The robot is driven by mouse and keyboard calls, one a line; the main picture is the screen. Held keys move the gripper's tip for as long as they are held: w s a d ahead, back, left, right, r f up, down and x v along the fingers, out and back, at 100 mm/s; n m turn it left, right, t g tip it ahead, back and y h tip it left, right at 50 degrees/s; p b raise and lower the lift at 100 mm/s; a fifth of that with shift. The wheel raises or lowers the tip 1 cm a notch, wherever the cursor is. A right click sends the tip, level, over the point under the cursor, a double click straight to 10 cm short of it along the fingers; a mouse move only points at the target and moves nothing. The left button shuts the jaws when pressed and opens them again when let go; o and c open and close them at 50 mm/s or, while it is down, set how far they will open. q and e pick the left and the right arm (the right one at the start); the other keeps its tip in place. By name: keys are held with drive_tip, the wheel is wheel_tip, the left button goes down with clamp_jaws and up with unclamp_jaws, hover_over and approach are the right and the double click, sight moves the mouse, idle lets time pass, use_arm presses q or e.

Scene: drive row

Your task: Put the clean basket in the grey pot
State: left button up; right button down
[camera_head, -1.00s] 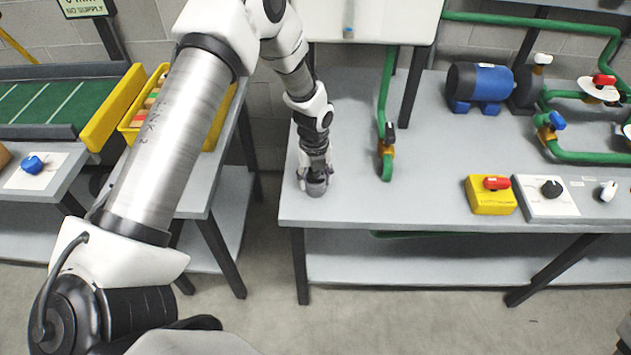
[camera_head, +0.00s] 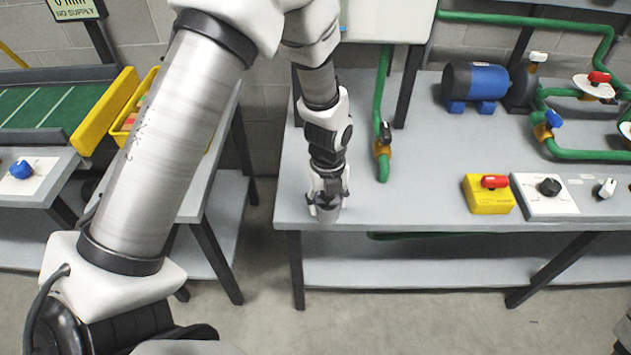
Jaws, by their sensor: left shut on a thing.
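My left gripper (camera_head: 326,197) is low over the left front part of the grey bench, pointing down. It is shut on a small grey round thing (camera_head: 327,214), which fits the basket, but it is too small and covered to tell if it is clean. I cannot tell whether its underside touches the bench top. I cannot make out a separate grey pot; it may be hidden by the gripper or out of view. My right gripper is not in view.
The grey bench (camera_head: 430,190) is clear right of the gripper. A green pipe with a valve (camera_head: 383,150) stands behind it. A yellow box with a red switch (camera_head: 488,195), a knob panel (camera_head: 545,208) and a blue motor (camera_head: 475,85) are farther right. A gap separates the left table.

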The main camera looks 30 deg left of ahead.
use_arm(q)
drive_tip(key=s+d, duration=0.1)
drive_tip(key=s+d+b, duration=0.1)
drive_tip(key=s+d, duration=0.1)
drive_tip(key=d, duration=0.1)
drive_tip(key=shift+r, duration=0.25)
drive_tip(key=shift+s+f, duration=0.1)
drive_tip(key=shift+s, duration=0.25)
drive_tip(key=w+n+p, duration=0.1)
drive_tip(key=w+n, duration=0.2)
drive_tip(key=n, duration=1)
drive_tip(key=w+d+n+p, duration=0.1)
drive_tip(key=w+n, duration=0.2)
drive_tip(key=n, duration=1)
drive_tip(key=shift+w+d+n, duration=0.2)
drive_tip(key=shift+w+n, duration=0.1)
drive_tip(key=shift+w, duration=0.1)
drive_tip(key=shift+f, duration=0.1)
